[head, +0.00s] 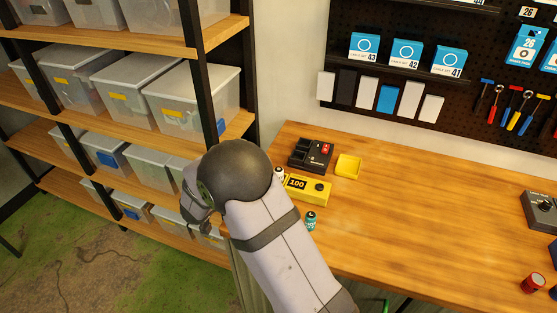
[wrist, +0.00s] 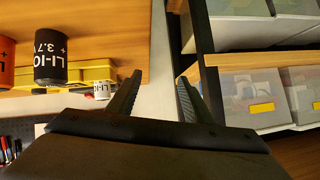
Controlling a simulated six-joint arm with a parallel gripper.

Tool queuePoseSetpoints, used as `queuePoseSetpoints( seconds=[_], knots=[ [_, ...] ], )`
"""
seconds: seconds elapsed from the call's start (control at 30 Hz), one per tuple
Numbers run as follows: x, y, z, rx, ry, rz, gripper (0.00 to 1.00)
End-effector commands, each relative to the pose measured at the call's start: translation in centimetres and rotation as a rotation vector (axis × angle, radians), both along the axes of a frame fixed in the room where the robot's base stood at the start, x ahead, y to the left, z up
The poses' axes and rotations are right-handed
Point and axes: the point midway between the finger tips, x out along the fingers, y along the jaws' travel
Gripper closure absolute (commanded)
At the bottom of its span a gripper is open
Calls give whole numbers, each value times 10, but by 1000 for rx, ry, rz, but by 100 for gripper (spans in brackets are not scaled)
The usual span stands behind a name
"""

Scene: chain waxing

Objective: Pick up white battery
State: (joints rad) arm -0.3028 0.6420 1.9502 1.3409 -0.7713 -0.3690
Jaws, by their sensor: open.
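A small white cylinder, which looks like the white battery (head: 279,173), stands at the left end of the yellow tester (head: 307,191) in the head view, partly hidden by my arm. In the wrist view a small white labelled battery (wrist: 103,91) shows by the yellow body, left of my gripper. My gripper (wrist: 158,80) is open, with nothing between its fingers; the gap faces the table edge and shelf. A dark battery (wrist: 50,60) marked LI-IO and 3.7 V stands further left in the wrist view.
A teal battery (head: 311,220) stands in front of the tester. A black tray (head: 310,155) and yellow box (head: 348,167) lie behind it. A red battery (head: 533,283) is far right. The shelf (head: 215,130) with bins stands left. The middle of the table is clear.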

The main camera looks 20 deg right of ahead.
Motion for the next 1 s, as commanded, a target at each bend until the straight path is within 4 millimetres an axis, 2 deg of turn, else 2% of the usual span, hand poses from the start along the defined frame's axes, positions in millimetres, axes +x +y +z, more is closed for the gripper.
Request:
queuePoseSetpoints(
  seconds=[0.03, 0.2, 0.4, 1.0],
  knots=[
    [-9, -14, 13, -57, 13, -64, 54],
    [-38, -49, 23, -207, 51, -231, 54],
    [-56, -64, 27, -283, 75, -309, 54],
    [-46, -84, 19, -285, 75, -314, 54]
  ],
)
